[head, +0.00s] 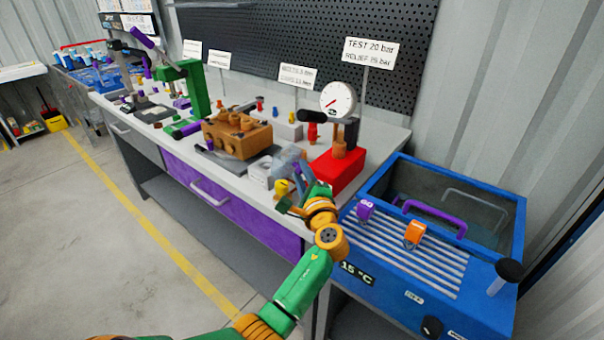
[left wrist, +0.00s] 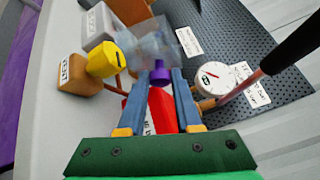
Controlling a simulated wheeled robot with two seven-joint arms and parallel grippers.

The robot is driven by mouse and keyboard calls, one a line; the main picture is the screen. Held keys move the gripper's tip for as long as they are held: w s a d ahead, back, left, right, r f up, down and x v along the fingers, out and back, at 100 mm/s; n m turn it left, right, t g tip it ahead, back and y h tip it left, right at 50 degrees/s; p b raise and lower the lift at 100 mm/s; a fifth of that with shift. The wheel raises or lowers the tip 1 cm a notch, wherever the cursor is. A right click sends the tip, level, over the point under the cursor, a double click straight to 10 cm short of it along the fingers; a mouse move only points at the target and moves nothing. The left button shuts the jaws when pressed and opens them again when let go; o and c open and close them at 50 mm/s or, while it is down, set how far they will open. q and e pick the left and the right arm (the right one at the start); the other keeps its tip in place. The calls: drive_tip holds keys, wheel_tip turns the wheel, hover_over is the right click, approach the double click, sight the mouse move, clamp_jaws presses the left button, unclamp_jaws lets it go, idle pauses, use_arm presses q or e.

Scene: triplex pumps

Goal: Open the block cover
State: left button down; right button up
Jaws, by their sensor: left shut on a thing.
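A clear, see-through cover (head: 288,158) stands on the bench beside the red test stand. It also shows in the left wrist view (left wrist: 145,42), with a purple grip piece (left wrist: 160,73) on its near side. My left gripper (head: 304,192) is at the cover. In the left wrist view its blue fingers (left wrist: 161,84) close on the purple grip piece. A yellow knob (left wrist: 102,60) sits just left of the cover, by a tan part marked VENT (left wrist: 74,82). How far the cover is raised is hard to tell. My right gripper does not show.
The red stand (head: 336,172) with a round pressure gauge (head: 338,99) is close right of the cover. A brown block (head: 237,136) and green press (head: 195,92) stand left. A blue bath (head: 430,245) with a purple handle is at the right.

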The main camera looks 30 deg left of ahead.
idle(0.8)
use_arm(q)
drive_tip(key=r+p, duration=0.1)
drive_tip(key=p, duration=0.1)
drive_tip(key=r+n+h+p, duration=0.1)
drive_tip(key=p, duration=0.2)
drive_tip(key=shift+a+r+g, duration=0.15)
drive_tip(key=shift+a+g, duration=0.15)
drive_tip(key=shift+a, duration=0.05)
drive_tip(key=shift+a+p, duration=0.1)
drive_tip(key=shift+p, duration=0.35)
drive_tip(key=shift+h, duration=0.3)
drive_tip(key=shift+f, duration=0.3)
